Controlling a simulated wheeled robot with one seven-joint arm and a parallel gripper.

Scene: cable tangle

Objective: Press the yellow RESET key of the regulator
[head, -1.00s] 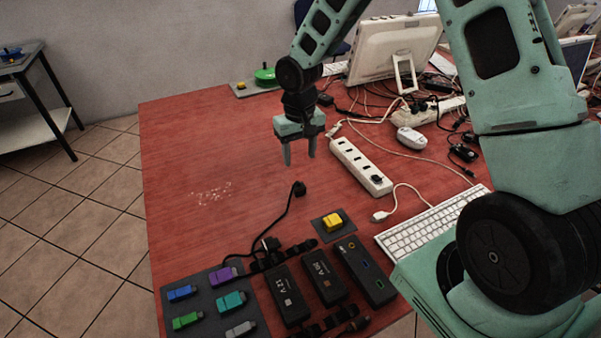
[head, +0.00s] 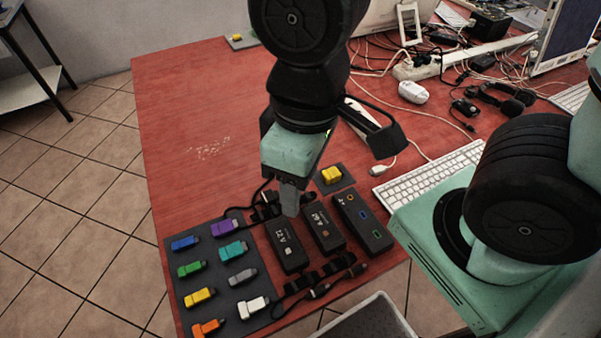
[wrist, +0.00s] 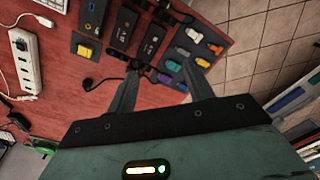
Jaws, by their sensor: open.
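A yellow key (head: 331,174) sits on a small dark pad behind the black boxes; it also shows in the wrist view (wrist: 85,50). No RESET lettering is legible. Three black boxes lie side by side: one marked 12 V (head: 284,247), a middle one (head: 322,227) with legible digits, and one with coloured ports (head: 362,222). I cannot tell which is the regulator. My gripper (head: 289,198) is open and empty, above the back end of the 12 V box and left of the yellow key's pad. In the wrist view its fingers (wrist: 160,68) stand apart.
A dark board (head: 228,262) with several coloured plugs, one yellow, lies left of the boxes. Black cables (head: 318,277) lie around them. A white keyboard (head: 428,178) is to the right, a grey bin (head: 372,322) at the front. The table's left part is clear.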

